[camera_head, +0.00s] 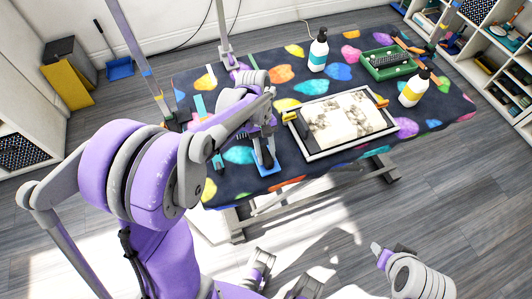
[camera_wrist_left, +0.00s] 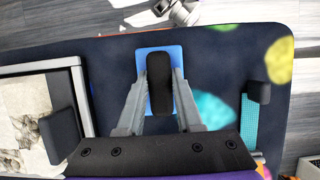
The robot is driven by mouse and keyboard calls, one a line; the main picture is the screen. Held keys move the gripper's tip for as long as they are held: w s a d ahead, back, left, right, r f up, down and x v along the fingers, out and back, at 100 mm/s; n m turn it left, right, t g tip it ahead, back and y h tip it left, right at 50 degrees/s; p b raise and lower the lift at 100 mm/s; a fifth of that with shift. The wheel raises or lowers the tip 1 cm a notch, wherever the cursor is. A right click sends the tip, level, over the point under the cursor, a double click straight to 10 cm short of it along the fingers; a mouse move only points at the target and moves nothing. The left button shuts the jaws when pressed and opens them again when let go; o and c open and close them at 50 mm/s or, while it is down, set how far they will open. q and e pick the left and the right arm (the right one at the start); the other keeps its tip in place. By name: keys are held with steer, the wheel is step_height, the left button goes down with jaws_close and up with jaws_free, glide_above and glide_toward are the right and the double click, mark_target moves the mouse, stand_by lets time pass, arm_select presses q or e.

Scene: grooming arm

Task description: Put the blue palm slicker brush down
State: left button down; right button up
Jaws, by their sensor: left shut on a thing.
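The blue palm slicker brush (camera_head: 267,170) is at the near edge of the grooming table (camera_head: 292,183), with its blue pad downward. In the left wrist view its blue pad (camera_wrist_left: 175,55) and black grip (camera_wrist_left: 160,85) show between the fingers. My left gripper (camera_head: 263,150) is shut on the black grip from above. The brush is at or just above the tabletop; I cannot tell whether it touches. My right gripper (camera_head: 388,252) is low at the right, away from the table, and its jaw state is unclear.
A framed tray (camera_head: 310,156) with a patterned sheet lies right of the brush. A teal comb-like tool (camera_wrist_left: 250,125) with a dark handle lies on its other side. Two pump bottles (camera_head: 318,50) (camera_head: 414,88) and a green crate (camera_head: 372,72) stand farther back.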

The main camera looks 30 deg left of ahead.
arm_select(q)
steer(key=shift+f, duration=0.2)
steer(key=c, duration=0.6)
jaws_free()
steer(key=shift+o, duration=0.2)
steer(key=shift+r, duration=0.15)
steer(key=shift+r, duration=0.25)
steer(key=p+v, duration=0.1)
steer(key=v, duration=1)
steer(key=s+d+f+m+t+y, duration=0.1)
steer(key=s+d+f+m+t, duration=0.2)
steer(key=s, duration=0.4)
steer(key=s+d+f+m+t+y, duration=0.2)
steer(key=s+d+f+m+t, duration=0.1)
steer(key=s+m+t, duration=0.2)
steer(key=shift+s+m, duration=1)
steer(key=shift+d, duration=0.15)
